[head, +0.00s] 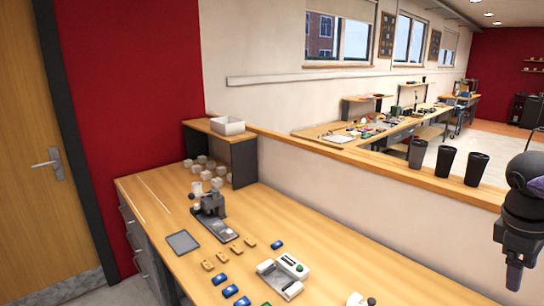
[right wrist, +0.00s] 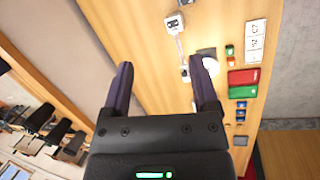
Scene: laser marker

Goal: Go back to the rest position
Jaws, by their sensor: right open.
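My right gripper (head: 514,272) hangs at the right edge of the head view, with its fingers pointing down, apart from the things on the bench. In the right wrist view, its two dark fingers (right wrist: 162,72) stand wide apart with nothing held between them. The wooden workbench (head: 330,262) runs below and to the left of it in the head view. My left gripper is not in view.
On the bench are a small press-like machine (head: 211,202), a grey tray (head: 183,242), several blue and tan pieces, and a white device (head: 291,266). Black cups (head: 446,161) stand on the ledge (head: 390,167) beside my right arm. Red and green blocks (right wrist: 243,91) show in the wrist view.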

